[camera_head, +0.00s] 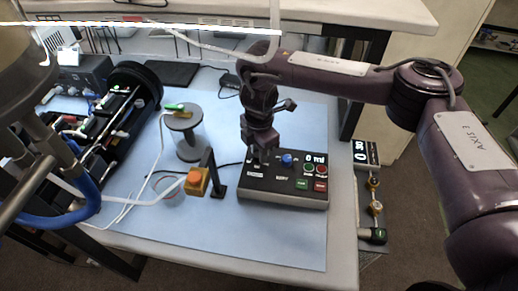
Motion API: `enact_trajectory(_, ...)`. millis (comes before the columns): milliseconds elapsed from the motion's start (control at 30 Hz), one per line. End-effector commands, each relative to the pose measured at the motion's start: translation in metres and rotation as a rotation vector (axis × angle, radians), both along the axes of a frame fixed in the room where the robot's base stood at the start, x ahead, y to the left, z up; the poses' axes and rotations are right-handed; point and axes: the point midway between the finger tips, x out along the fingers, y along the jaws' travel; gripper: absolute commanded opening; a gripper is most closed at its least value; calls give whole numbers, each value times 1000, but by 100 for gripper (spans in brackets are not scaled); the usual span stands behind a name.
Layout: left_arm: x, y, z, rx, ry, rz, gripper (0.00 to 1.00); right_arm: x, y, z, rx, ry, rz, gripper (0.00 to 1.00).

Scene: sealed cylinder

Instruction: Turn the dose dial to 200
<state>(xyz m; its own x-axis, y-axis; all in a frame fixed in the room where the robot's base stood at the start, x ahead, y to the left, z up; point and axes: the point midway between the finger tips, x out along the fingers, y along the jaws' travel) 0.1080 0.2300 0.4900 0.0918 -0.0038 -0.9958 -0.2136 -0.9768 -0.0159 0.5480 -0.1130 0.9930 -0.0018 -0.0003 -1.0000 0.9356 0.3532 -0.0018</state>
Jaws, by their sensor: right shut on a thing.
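The black control box (285,196) stands on the blue mat in the middle of the table. Its display (315,159) reads 0 ml. A blue knob (287,160) sits on its top left of the display, with green and red buttons to the right. My right gripper (262,160) points down at the box's back left part, just left of the blue knob. It is shut on what looks like a dial there, which the fingers mostly hide; its setting cannot be read. My left gripper is not in view.
A clear cylinder with grey ends (189,140) stands left of the box. An orange button on a yellow housing (196,181) is on a black post between them. A second display unit (365,152) lies right of the table. The mat's front is clear.

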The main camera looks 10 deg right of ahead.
Motion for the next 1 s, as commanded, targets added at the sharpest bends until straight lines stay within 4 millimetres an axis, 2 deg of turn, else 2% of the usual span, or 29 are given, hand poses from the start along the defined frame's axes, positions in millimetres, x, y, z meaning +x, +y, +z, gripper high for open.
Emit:
enact_trajectory(633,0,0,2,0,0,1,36,2,0,2,0,-6,-56,2)
enact_trajectory(667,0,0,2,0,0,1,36,2,0,2,1,-6,-56,26)
enact_trajectory(800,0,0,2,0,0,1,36,1,0,2,1,-5,-55,44)
enact_trajectory(1000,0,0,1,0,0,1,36,1,0,1,1,-3,-53,47)
